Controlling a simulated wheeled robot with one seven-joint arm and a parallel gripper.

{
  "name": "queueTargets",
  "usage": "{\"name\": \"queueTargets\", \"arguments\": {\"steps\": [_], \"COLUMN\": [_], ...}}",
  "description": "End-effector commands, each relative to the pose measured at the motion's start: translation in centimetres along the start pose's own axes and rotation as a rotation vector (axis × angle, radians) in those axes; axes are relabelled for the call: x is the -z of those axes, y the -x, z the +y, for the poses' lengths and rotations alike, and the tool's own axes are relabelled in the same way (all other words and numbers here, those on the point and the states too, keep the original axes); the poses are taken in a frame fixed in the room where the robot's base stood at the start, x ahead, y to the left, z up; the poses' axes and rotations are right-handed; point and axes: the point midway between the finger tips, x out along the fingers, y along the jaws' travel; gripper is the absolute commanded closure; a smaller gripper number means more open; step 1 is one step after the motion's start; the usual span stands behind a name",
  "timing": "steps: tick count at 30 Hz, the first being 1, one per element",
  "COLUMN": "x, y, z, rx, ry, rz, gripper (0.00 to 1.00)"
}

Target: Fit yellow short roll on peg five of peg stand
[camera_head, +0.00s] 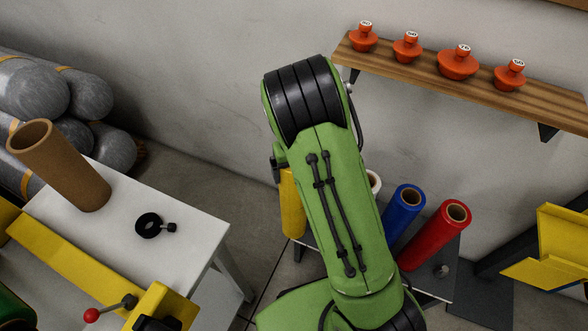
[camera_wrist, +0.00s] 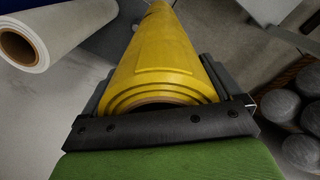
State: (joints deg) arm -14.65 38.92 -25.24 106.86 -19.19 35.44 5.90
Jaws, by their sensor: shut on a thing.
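The yellow roll (camera_head: 292,204) shows at the left edge of my green arm in the head view, partly hidden by it. In the wrist view the yellow roll (camera_wrist: 158,55) lies between the dark fingers of my gripper (camera_wrist: 158,82), with its hollow end towards the camera. My gripper is shut on it. The peg stand (camera_head: 452,254) is the dark low surface behind and right of my arm. A blue roll (camera_head: 405,212), a red roll (camera_head: 435,235) and a white roll (camera_head: 374,182) stand on it. A small grey stub (camera_head: 441,271) shows near its front; I cannot tell its peg number.
A white table (camera_head: 185,230) at left bears a brown tube (camera_head: 60,165) and a black ring clamp (camera_head: 149,225). Grey cylinders (camera_head: 35,90) are stacked behind it. A wooden shelf (camera_head: 480,85) with several orange weights hangs above the stand. A yellow bracket (camera_head: 560,245) is at right.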

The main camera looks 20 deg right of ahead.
Motion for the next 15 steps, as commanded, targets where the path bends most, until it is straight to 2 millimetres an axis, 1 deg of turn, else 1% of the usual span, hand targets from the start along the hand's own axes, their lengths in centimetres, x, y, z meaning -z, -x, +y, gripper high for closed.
{"name": "queueTargets", "arguments": {"steps": [1,5,9,15], "x": [0.2,0.1,0.1,0.1], "y": [1.1,2.5,1.8,1.5], "z": [0.0,0.0,0.1,0.1], "rx": [0.0,0.0,0.003,0.004], "ry": [0.0,0.0,-0.002,-0.003], "rz": [0.006,0.006,0.001,-0.002], "gripper": [0.93,0.93,0.93,0.93]}}
